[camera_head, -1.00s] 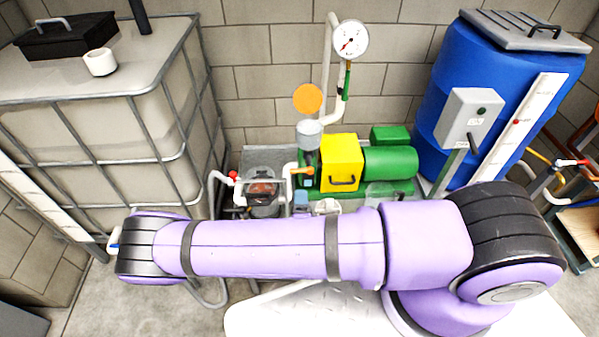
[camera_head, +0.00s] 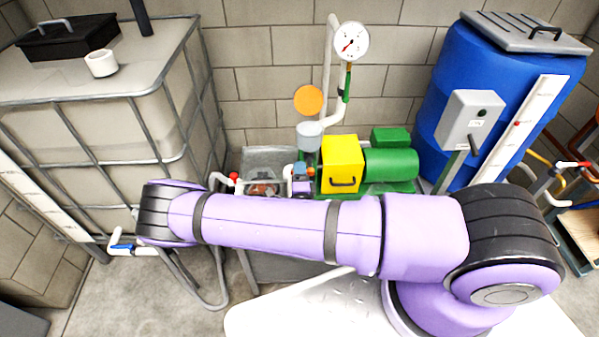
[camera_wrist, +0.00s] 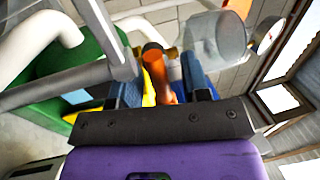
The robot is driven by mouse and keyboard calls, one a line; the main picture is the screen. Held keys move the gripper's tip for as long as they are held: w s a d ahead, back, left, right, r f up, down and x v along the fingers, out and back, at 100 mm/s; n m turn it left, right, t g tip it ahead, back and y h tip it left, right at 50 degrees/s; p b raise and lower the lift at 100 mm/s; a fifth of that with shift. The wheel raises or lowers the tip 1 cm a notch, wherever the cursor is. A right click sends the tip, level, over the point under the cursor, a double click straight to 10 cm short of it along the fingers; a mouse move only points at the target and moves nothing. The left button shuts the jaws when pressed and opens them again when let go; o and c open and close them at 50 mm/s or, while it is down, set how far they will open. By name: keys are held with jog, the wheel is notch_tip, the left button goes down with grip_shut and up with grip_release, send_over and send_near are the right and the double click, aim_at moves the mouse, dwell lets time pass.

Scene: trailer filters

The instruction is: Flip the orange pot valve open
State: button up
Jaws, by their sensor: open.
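The orange pot valve handle (camera_wrist: 156,72) stands between my gripper's two blue fingers in the wrist view. My gripper (camera_wrist: 160,88) is open, with one finger on each side of the handle; I cannot tell whether either touches it. In the head view my gripper (camera_head: 300,170) is at the white pipe below the clear pot (camera_head: 309,135), left of the yellow box, and mostly covers the handle. The clear pot also shows in the wrist view (camera_wrist: 215,40). Its orange lid (camera_head: 308,99) stands raised above it.
A yellow box (camera_head: 341,158) and green pump motor (camera_head: 390,164) sit just right of my gripper. A pressure gauge (camera_head: 351,41) stands on a pipe behind. A small red valve handle (camera_head: 233,177) is to the left. A caged tank (camera_head: 130,120) and blue barrel (camera_head: 440,75) flank the pump.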

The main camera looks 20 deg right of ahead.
jog(key=shift+c, duration=0.4)
grip_shut()
jog(key=shift+r+m+h, duration=0.25)
jog(key=shift+m, duration=0.7)
jog(key=shift+r+m+h, duration=0.2)
jog(key=shift+m+h, duration=0.05)
jog(key=shift+m, duration=0.7)
jog(key=shift+o, duration=0.4)
grip_release()
